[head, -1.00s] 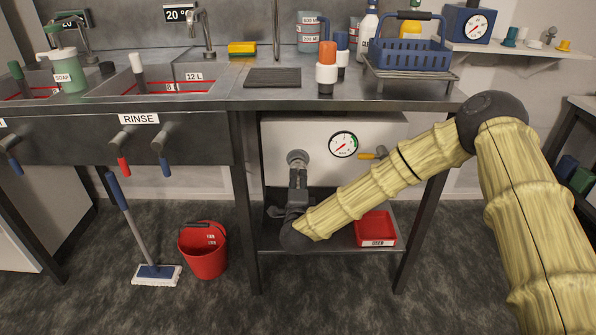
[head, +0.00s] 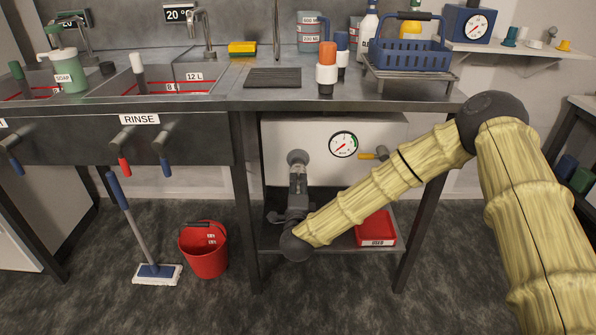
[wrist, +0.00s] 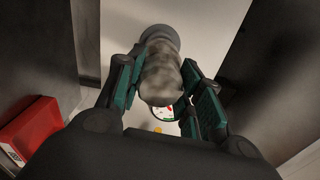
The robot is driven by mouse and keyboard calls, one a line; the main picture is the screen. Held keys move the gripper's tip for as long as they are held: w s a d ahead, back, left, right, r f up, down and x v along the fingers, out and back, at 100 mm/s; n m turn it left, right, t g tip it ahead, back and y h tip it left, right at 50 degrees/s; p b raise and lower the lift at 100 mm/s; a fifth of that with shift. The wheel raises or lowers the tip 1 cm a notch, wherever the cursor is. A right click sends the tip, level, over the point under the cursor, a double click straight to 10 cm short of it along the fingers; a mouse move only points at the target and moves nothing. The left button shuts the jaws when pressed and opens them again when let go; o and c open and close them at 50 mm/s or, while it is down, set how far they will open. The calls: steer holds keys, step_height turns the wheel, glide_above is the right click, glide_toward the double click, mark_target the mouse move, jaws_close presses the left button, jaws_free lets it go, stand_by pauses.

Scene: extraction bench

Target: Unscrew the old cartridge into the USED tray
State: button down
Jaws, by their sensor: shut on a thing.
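The old cartridge (wrist: 162,75) is a mottled grey-brown cylinder in the wrist view. My gripper (wrist: 163,85) has its teal-padded fingers on both sides of it, shut on it. The cartridge's far end meets a round grey fitting (wrist: 160,37); I cannot tell whether it is still threaded in. In the head view my gripper (head: 298,182) points up, just below the grey fitting (head: 297,157) on the white panel, and largely hides the cartridge. The red USED tray (head: 374,228) is on the lower shelf to the right, partly behind my arm; it also shows in the wrist view (wrist: 45,118).
A pressure gauge (head: 343,144) and a yellow-handled valve (head: 374,155) are on the white panel right of the fitting. Dark bench legs (head: 246,200) flank the shelf (head: 340,241). A red bucket (head: 204,250) and a mop (head: 150,270) are on the floor to the left.

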steer(key=shift+s+p, duration=0.3)
steer(key=shift+s, duration=1.15)
